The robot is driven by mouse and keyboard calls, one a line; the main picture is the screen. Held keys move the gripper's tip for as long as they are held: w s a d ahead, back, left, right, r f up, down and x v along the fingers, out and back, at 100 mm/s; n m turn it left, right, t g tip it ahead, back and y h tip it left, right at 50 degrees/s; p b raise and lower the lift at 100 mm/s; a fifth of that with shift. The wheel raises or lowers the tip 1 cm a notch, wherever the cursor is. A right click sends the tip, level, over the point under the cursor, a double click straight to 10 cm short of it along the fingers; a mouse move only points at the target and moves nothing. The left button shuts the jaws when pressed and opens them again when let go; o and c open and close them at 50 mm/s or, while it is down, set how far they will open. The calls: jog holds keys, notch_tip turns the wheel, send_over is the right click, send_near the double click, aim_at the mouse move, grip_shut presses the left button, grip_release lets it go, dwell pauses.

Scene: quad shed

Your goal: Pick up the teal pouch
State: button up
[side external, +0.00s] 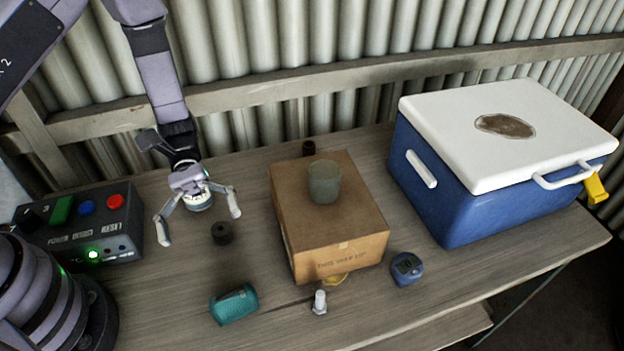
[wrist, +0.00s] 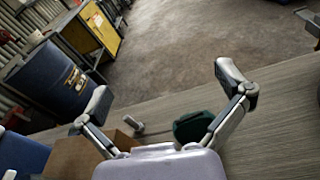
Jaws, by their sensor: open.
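The teal pouch (side external: 234,304) lies on the wooden bench near its front edge, left of the cardboard box in the side external view. In the wrist view the pouch (wrist: 194,126) shows as a dark green shape, partly behind the right finger. My gripper (side external: 199,227) is open and empty above the bench, farther back than the pouch and to its left.
A cardboard box (side external: 335,245) carries a grey-green cup (side external: 324,182). A black ring (side external: 222,233) lies below my gripper. A bolt (side external: 319,302) and a blue gadget (side external: 407,268) lie in front. A blue cooler (side external: 446,200) and a button box (side external: 85,225) flank the bench.

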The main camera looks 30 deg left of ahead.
aim_at(234, 302)
jog(key=f+n+h, duration=0.1)
jog(key=f, duration=0.1)
jog(key=d+f+n, duration=0.1)
jog(key=f, duration=0.1)
jog(key=s+d+f+n+h, duration=0.1)
jog(key=f, duration=0.1)
jog(key=shift+f+n+t+h, duration=0.3)
notch_tip(234, 302, down, 7)
jog(key=shift+s+f, duration=0.1)
jog(key=x, duration=0.2)
jog(key=shift+s+d+r, duration=0.1)
jog(key=shift+d+r, duration=0.1)
jog(key=shift+d, duration=0.05)
jog(key=shift+s+d, duration=0.15)
jog(key=shift+d, duration=0.05)
jog(key=shift+c, duration=0.4)
jog(key=c, duration=0.8)
